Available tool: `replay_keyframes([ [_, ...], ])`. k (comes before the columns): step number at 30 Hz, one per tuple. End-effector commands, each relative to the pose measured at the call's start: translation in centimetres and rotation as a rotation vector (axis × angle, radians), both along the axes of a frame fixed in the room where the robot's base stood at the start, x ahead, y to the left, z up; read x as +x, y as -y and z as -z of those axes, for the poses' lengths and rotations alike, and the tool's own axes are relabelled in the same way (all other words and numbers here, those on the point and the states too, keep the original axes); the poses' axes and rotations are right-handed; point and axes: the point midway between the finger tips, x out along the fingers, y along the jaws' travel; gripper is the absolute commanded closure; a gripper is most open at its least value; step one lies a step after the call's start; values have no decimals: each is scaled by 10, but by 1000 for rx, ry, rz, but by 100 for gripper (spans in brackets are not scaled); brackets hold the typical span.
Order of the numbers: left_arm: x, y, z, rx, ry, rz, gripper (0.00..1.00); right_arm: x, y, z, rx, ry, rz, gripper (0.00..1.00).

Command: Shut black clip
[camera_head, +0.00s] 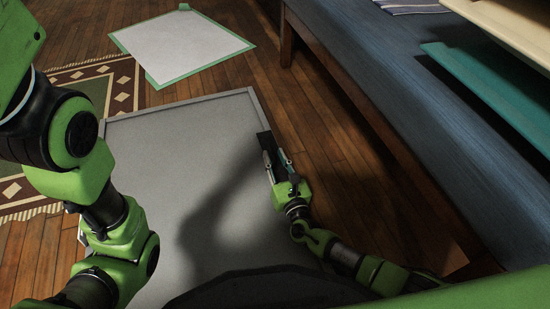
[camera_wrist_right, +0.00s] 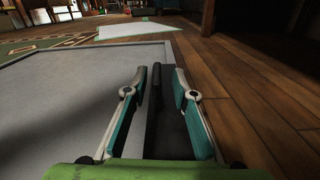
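The black clip (camera_head: 264,141) is a dark, narrow piece at the right edge of a grey board (camera_head: 180,130). My right gripper (camera_head: 273,157) is over it, with its fingers pointing away from me along that edge. In the right wrist view the clip shows as a black strip (camera_wrist_right: 156,98) between the fingertips (camera_wrist_right: 159,76). The fingers stand apart, one on each side of the strip. I cannot tell whether they touch it, or whether the clip is open or shut. My left arm comes in at the left; its gripper is out of view.
A white sheet with a green border (camera_head: 188,42) lies on the wooden floor beyond the board. A patterned rug (camera_head: 122,77) lies at the left. A long blue bench (camera_head: 400,85) runs along the right, with a strip of bare floor (camera_head: 325,120) between it and the board.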

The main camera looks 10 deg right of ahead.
Motion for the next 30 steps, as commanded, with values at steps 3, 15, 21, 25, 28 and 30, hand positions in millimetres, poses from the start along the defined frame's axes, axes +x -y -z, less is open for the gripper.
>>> replay_keyframes([
  [3, 1, -1, 0, -3, -3, 1, 71, -2, 1, 0, 0, 1, 0, 75],
  [15, 0, 0, 0, -1, 0, 0, 71, -58, 12, 1, 0, -2, 0, 75],
  [21, 0, 0, 0, 0, 0, 0, 71, -73, 15, 0, 0, -1, 1, 75],
  [25, 0, 0, 0, 0, 1, 0, 71, -74, 15, 0, 0, 0, 0, 75],
  [28, 0, 0, 0, 0, 1, 0, 71, -74, 15, 0, 0, 0, 0, 75],
  [30, 0, 0, 0, 0, 1, 0, 71, -74, 15, 0, 0, 0, 0, 75],
])
